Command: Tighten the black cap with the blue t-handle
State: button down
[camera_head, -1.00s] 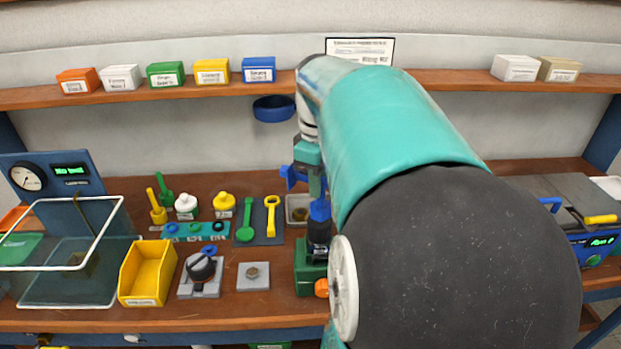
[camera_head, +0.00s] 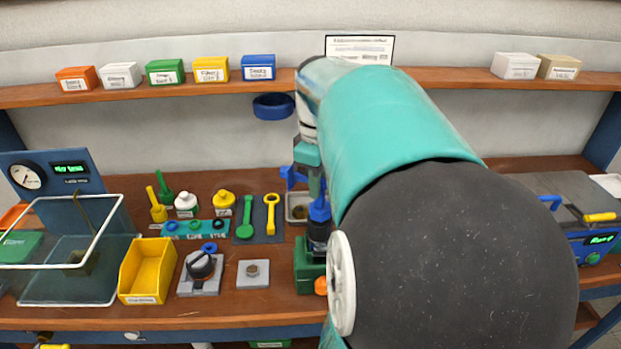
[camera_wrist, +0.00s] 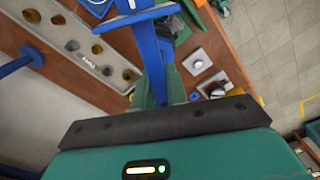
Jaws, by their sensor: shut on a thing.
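My gripper (camera_wrist: 152,62) is shut on the blue T-handle.
A grey plate with a bolt (camera_head: 253,273), a black knob (camera_head: 201,266) and a yellow bin (camera_head: 147,270) stand left of the fixture. A blue ring (camera_head: 273,106) juts from the wall. My arm hides the bench right of the fixture.

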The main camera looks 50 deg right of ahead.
jog(key=shift+f, duration=0.4)
dwell(0.8)
jog(key=shift+d+m, duration=0.1)
jog(key=shift+m, duration=0.7)
jog(key=shift+m, duration=0.8)
jog(key=shift+d+m, duration=0.1)
jog(key=shift+m, duration=0.5)
